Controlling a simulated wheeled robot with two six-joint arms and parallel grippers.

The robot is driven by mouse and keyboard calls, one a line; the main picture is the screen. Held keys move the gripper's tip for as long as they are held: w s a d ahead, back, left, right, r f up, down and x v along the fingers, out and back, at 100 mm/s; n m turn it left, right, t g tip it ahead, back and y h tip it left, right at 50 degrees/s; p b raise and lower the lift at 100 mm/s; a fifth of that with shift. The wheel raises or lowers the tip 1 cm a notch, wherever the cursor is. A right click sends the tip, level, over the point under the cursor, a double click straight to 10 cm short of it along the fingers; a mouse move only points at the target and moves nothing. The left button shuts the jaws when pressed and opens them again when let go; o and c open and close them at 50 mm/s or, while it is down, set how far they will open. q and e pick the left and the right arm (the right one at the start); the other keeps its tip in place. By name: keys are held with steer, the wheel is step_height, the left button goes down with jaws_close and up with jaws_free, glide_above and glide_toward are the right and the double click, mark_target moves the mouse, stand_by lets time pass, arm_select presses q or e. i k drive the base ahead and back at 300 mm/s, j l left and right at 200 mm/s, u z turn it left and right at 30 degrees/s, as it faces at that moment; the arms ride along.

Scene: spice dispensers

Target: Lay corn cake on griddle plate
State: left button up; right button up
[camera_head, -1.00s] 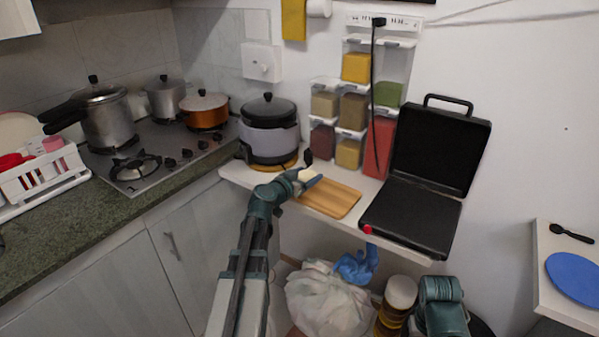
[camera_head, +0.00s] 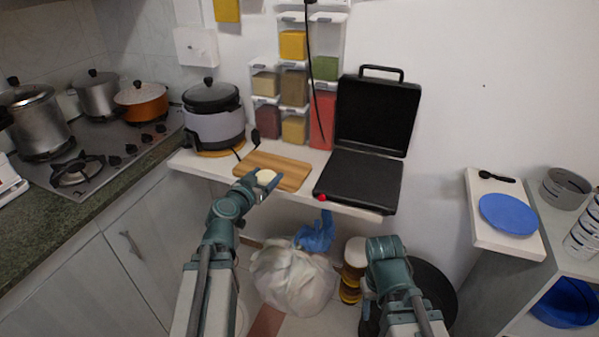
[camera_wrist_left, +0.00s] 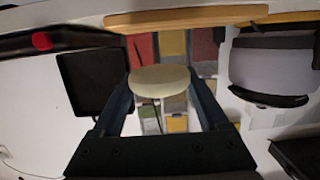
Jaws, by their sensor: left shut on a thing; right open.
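The corn cake (camera_head: 266,177) is a pale, round, flat piece between the fingers of my left gripper (camera_head: 262,181), which is shut on it. It also shows in the left wrist view (camera_wrist_left: 159,81), clasped from both sides. The gripper is at the front edge of the wooden board (camera_head: 285,169), left of the griddle. The griddle plate (camera_head: 358,178) is a black flat lower plate with its lid (camera_head: 377,113) standing open behind it. Nothing lies on the plate. My right gripper (camera_head: 371,296) is low, below the shelf, open and apparently empty; its fingertips are hard to see.
A rice cooker (camera_head: 214,116) stands left of the board. Spice dispensers (camera_head: 294,87) hang on the wall behind, with a black cord in front. A red knob (camera_head: 322,198) is at the griddle's front left. A blue plate (camera_head: 508,214) lies on the right shelf.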

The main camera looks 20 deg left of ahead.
mark_target(361, 180)
steer(key=l, duration=0.55)
steer(key=k+l, duration=0.1)
steer(key=l, duration=0.45)
steer(key=i+l, duration=0.15)
steer(key=l, duration=0.25)
steer(key=i+l, duration=0.1)
steer(key=l, duration=0.3)
